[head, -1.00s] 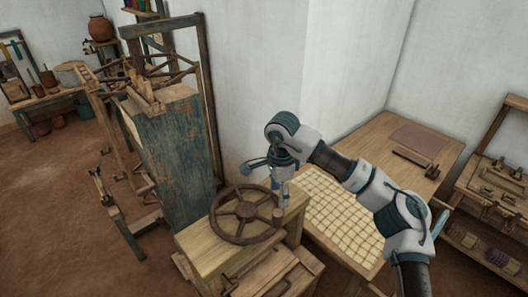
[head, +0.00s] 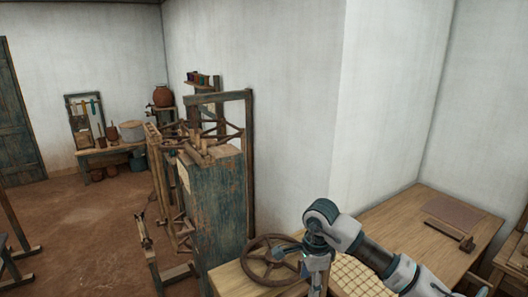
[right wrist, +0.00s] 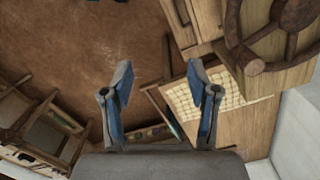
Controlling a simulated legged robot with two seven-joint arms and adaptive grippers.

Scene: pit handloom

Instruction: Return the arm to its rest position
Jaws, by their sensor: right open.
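My right arm (head: 345,232) comes in from the lower right in the head view, bent at a raised joint, with its wrist hanging down just right of the dark wooden wheel (head: 272,260). In the right wrist view my right gripper (right wrist: 160,68) is open, its two blue-grey fingers spread apart with nothing between them. The wheel also shows at the upper right of the wrist view (right wrist: 278,38), clear of the fingers. The fingertips are hard to make out in the head view. My left gripper is not in view.
The wheel sits on a wooden box (head: 228,279). A tall blue-green wooden cabinet (head: 216,205) stands to its left. A wooden table (head: 405,222) with a gridded pale mat (head: 352,275) lies to the right, near the white wall. Brown floor (head: 80,225) is open at left.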

